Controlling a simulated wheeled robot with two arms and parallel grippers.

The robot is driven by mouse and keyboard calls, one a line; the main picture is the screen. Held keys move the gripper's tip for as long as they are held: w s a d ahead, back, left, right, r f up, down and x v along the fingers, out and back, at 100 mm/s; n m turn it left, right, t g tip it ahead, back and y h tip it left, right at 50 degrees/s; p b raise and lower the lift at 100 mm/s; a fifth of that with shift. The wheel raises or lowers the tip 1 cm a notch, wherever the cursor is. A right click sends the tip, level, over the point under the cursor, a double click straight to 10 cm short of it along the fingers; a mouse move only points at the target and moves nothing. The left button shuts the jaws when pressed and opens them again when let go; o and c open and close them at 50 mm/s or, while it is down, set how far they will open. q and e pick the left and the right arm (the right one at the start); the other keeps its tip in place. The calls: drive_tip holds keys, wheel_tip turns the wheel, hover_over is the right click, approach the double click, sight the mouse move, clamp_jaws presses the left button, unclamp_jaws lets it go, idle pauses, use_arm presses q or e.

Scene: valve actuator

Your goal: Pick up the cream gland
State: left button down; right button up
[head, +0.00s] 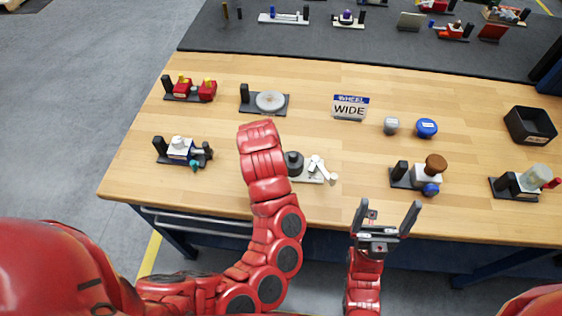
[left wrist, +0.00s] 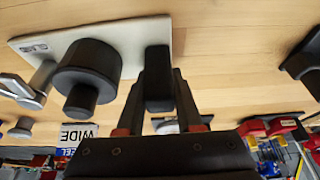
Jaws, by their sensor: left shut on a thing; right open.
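No part is clearly labelled as the cream gland, and I cannot tell which part it is. Pale candidates in the head view are the white piece (head: 317,165) on the near middle fixture and the pale cylinder (head: 536,177) on the far-right fixture. My left gripper (left wrist: 158,82) is shut on a black upright block (left wrist: 158,92) at the end of a white base plate (left wrist: 28,47); in the head view my red arm hides its fingers. A black cylinder (left wrist: 88,70) stands beside it on that plate. My right gripper (head: 387,212) is open and empty at the table's front edge.
The wooden table (head: 230,100) holds a red fixture (head: 195,88), a disc fixture (head: 270,101), a "WHEEL WIDE" sign (head: 350,107), grey (head: 391,125) and blue (head: 427,127) knobs, a brown-topped fixture (head: 436,163) and a black bin (head: 530,125). Bare wood separates them.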

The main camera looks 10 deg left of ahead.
use_arm(q)
wheel_tip(320, 180, up, 9)
drive_tip(key=shift+f, duration=4.1)
drive_tip(key=shift+f, duration=0.35)
drive_tip(key=shift+f, duration=0.15)
